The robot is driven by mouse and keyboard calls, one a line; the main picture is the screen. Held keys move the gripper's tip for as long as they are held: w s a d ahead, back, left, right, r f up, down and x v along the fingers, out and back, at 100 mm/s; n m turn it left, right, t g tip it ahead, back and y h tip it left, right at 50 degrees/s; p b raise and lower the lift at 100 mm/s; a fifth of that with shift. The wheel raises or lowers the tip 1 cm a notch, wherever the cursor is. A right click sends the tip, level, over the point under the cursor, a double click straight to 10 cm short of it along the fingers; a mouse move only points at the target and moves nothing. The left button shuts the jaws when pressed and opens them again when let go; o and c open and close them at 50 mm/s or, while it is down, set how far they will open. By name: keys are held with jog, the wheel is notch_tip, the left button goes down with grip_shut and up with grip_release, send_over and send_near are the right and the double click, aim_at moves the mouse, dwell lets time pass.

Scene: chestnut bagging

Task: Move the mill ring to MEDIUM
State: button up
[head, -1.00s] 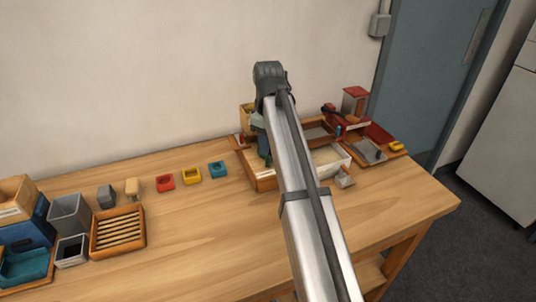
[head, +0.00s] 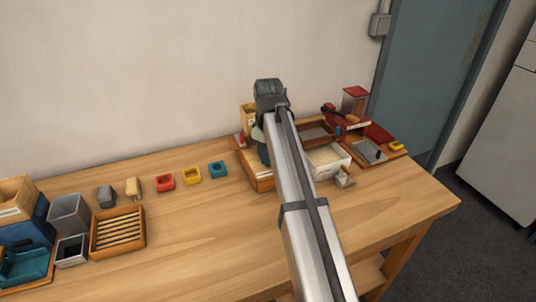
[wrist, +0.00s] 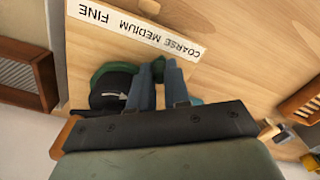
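The mill ring (wrist: 108,92) shows in the wrist view as a dark round part with a green rim and a white arrow. A white label strip (wrist: 140,33) beyond it reads FINE, MEDIUM and COARSE, upside down in this view. My gripper (wrist: 162,66) has two blue fingers standing close together just right of the ring's visible part, with a narrow gap between them. The fingers cover part of the ring. I cannot tell whether they touch or grip it. In the head view my arm hides the gripper and ring.
A wooden tray (head: 318,128), a white tray (head: 345,160) and a red-topped unit (head: 355,92) stand right of my arm. The table's front middle is clear.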

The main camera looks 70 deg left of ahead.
jog(key=shift+w, duration=0.1)
grip_shut()
jog(key=shift+w+d+n, duration=0.2)
jog(key=shift+w+n, duration=0.2)
jog(key=shift+n, duration=0.4)
jog(key=shift+w+d+n, duration=0.15)
jog(key=shift+w+n, duration=0.25)
jog(key=shift+n, duration=0.4)
jog(key=shift+w+d+n, duration=0.1)
jog(key=shift+w+n, duration=0.7)
jog(key=shift+n, duration=0.6)
jog(key=shift+o, duration=2.3)
grip_release()
notch_tip(320, 180, up, 14)
jog(key=shift+f, duration=0.1)
